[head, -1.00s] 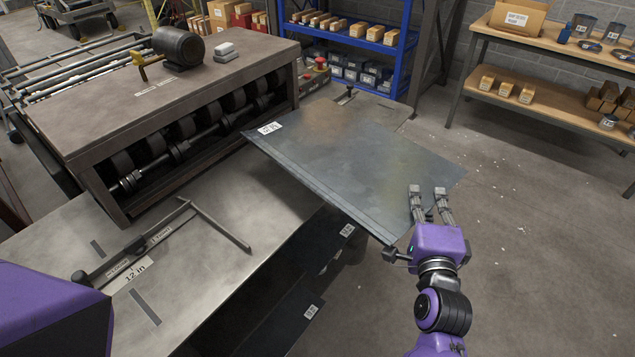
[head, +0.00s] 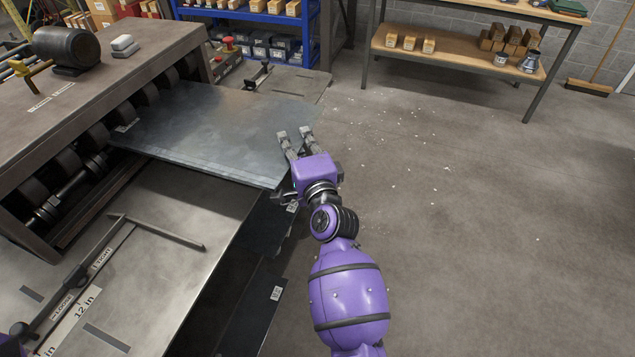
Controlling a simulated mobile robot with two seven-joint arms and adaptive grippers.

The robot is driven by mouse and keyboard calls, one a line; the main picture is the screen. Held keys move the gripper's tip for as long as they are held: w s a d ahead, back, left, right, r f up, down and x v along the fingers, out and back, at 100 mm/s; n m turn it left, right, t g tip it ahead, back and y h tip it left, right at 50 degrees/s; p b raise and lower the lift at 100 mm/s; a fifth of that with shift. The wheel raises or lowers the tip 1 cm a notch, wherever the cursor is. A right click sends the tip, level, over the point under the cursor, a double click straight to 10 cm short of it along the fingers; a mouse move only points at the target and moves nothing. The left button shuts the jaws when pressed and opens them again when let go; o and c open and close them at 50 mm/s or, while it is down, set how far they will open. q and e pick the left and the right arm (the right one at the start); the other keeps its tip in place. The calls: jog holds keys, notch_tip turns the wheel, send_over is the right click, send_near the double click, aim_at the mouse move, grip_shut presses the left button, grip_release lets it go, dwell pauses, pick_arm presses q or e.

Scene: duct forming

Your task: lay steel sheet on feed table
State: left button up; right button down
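The feed table (head: 175,210) is the bare metal top in front of the rollers. I cannot tell whether the sheet touches it. My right gripper (head: 296,138) is at the sheet's near right corner, two fingers over the top; the underside is hidden. It appears shut on the sheet.
The roller machine (head: 110,75) stands at the left with a motor on top. A gauge bar (head: 85,270) with an angled arm lies on the feed table. Dark sheets (head: 255,300) show on a lower level. A blue shelf (head: 270,30) stands behind.

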jog(key=s+d+f+b, duration=0.1)
jog(key=s+d+f, duration=0.3)
jog(key=f, duration=0.5)
jog(key=shift+s+d+f, duration=0.25)
jog(key=shift+d+f, duration=0.15)
jog(key=shift+d, duration=0.75)
jog(key=shift+f, duration=0.2)
jog(key=c, duration=2.4)
grip_release()
jog(key=shift+f+b, duration=0.2)
jog(key=shift+b, duration=0.1)
jog(key=o, duration=0.4)
jog(key=shift+r, duration=0.1)
